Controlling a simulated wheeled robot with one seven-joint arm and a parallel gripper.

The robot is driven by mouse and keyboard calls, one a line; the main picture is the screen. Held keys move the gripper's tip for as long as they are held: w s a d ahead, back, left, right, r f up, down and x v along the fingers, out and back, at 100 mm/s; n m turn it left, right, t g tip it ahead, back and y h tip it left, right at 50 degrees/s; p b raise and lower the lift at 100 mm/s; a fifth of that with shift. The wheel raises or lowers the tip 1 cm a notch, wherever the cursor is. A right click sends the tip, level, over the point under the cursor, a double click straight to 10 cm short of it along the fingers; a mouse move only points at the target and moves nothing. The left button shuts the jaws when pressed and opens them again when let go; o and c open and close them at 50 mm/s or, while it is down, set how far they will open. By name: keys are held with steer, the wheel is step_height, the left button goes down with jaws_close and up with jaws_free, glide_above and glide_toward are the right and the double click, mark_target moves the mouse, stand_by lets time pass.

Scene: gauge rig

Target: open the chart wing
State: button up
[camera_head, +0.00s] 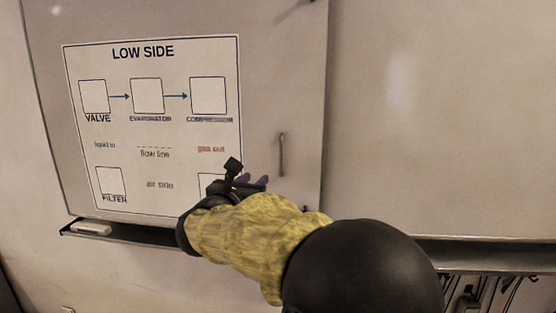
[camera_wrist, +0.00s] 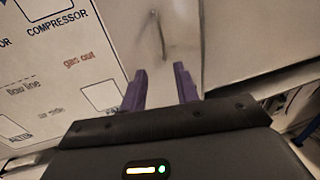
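The chart wing (camera_head: 270,60) is a flat panel at the left of the head view, with a "LOW SIDE" diagram on it. Its handle (camera_head: 282,154) is a thin vertical bar near the panel's right edge. The handle also shows in the wrist view (camera_wrist: 162,38), above and beyond the fingertips. My gripper (camera_head: 250,178) is in front of the panel, left of and below the handle in the head view. In the wrist view its two purple fingers (camera_wrist: 160,80) stand apart with nothing between them. The gripper is not touching the handle.
A blank pale board (camera_head: 440,120) fills the right side. Dark cables or tools (camera_head: 480,292) hang below at the lower right. My arm hides part of the ledge.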

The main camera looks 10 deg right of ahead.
steer(key=shift+w+d, duration=0.1)
steer(key=p, duration=0.7)
glide_toward(278, 158)
steer(key=w+d+r, duration=0.2)
steer(key=d, duration=0.1)
steer(key=shift+x, duration=0.8)
steer(key=shift+s+d, duration=0.1)
jaws_close()
